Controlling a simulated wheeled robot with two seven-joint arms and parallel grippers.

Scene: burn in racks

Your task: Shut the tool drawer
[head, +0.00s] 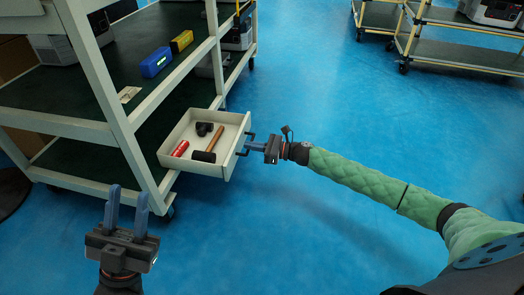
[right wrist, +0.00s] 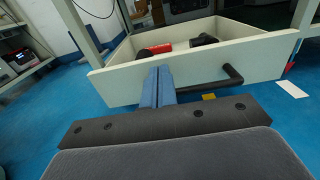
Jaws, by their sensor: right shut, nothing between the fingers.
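The tool drawer (head: 213,171) stands pulled out from the rack in the head view. It holds a hammer (head: 207,146), a red cylinder (head: 180,148) and a dark object (head: 204,128). Its front panel (right wrist: 120,84) and dark handle (right wrist: 226,80) show in the right wrist view. My right gripper (head: 246,148) is shut and empty, its fingertips at the drawer front beside the handle. In the right wrist view its fingers (right wrist: 157,72) overlap the front panel; I cannot tell whether they touch it. My left gripper (head: 127,192) is open and empty, low at the left.
The rack (head: 105,92) carries a blue box (head: 156,62) and a yellow box (head: 181,41) on its shelf. Other carts (head: 455,62) stand at the far right. The blue floor is clear in the middle.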

